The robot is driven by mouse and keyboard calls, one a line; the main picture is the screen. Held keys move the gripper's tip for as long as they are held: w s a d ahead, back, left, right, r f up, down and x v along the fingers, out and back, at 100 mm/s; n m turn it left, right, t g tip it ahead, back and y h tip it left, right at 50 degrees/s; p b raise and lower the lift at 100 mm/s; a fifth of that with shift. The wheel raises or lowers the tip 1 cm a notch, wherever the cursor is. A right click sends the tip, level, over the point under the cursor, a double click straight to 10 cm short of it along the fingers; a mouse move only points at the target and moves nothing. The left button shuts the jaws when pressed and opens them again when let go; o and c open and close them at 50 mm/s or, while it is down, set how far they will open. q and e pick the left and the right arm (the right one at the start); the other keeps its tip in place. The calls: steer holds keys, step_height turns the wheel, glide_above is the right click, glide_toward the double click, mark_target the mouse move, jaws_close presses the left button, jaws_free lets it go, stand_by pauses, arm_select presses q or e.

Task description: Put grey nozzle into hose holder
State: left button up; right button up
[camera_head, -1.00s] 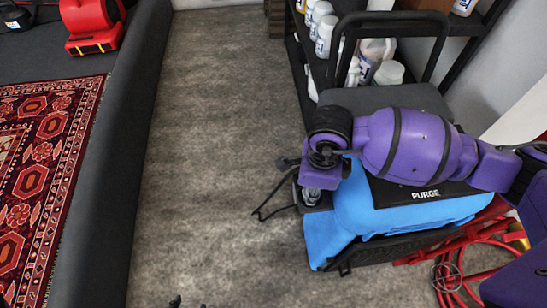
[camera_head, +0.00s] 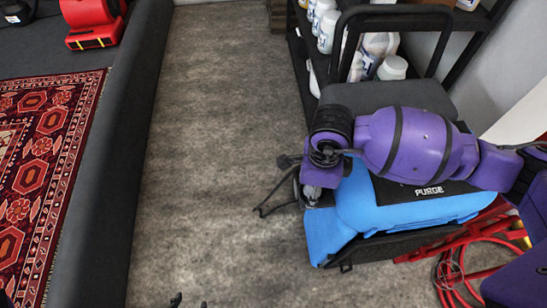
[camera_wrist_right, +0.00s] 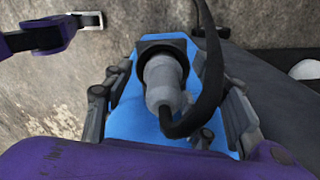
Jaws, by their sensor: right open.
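The grey nozzle (camera_wrist_right: 165,80) stands in a black square socket, which looks like the hose holder (camera_wrist_right: 178,46), on the blue machine (camera_wrist_right: 125,110). A black hose loops from the nozzle's near end. My right gripper (camera_wrist_right: 168,108) is open, its fingers on both sides of the nozzle with visible gaps. In the head view my right gripper (camera_head: 318,182) is over the left end of the blue machine (camera_head: 385,208) and partly hides nozzle and holder. Of my left gripper (camera_head: 189,302), only dark fingertips show at the bottom edge, apart and with nothing visible between them.
A black shelf cart (camera_head: 317,75) with white bottles stands behind the machine. A red hose (camera_head: 440,275) lies at the right. A dark raised edge (camera_head: 100,150) borders the patterned rug (camera_head: 40,160) at the left. The grey floor between is clear.

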step_height(320, 180, up, 12)
stand_by(0.5)
stand_by(0.5)
